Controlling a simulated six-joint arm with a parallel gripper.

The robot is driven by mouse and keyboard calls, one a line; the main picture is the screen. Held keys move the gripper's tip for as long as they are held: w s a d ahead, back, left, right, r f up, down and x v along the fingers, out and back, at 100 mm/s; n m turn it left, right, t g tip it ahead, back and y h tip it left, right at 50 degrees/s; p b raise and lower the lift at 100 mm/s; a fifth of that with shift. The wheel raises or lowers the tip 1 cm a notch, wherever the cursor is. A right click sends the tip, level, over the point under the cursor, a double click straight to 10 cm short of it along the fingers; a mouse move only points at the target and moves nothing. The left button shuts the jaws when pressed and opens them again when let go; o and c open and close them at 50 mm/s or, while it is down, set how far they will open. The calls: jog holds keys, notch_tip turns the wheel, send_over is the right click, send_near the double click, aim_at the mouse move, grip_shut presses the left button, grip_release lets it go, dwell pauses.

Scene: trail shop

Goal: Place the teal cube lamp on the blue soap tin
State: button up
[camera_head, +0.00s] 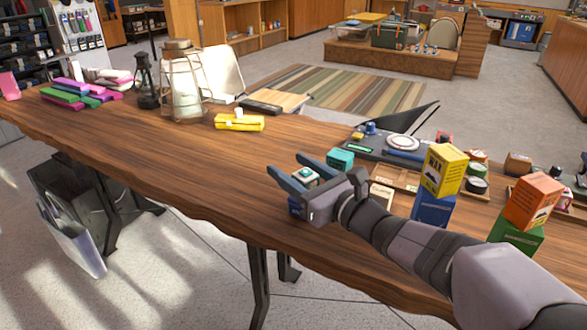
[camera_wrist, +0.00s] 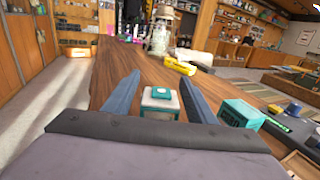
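The teal cube lamp (camera_head: 306,175), a small pale cube with a teal top and base, sits between the fingers of my gripper (camera_head: 295,170). In the wrist view the lamp (camera_wrist: 160,99) shows between the two spread fingers (camera_wrist: 158,92), with a gap on each side. My gripper is open. A dark blue box (camera_head: 296,208), which seems to be the blue soap tin, shows just below my gripper in the head view. My gripper covers the space between lamp and blue box, so I cannot tell if they touch.
A teal box (camera_head: 341,159) stands close beside my gripper. A yellow box on a blue box (camera_head: 444,170) and an orange box on a green box (camera_head: 533,200) stand to the right. A yellow item (camera_head: 239,122) and lantern (camera_head: 184,90) are further left. The wooden table's (camera_head: 180,165) middle is clear.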

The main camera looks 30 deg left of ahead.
jog(key=shift+r, duration=0.1)
jog(key=shift+r+p, duration=0.15)
jog(key=shift+p, duration=0.2)
jog(key=b+v, duration=0.1)
jog(key=v, duration=1.1)
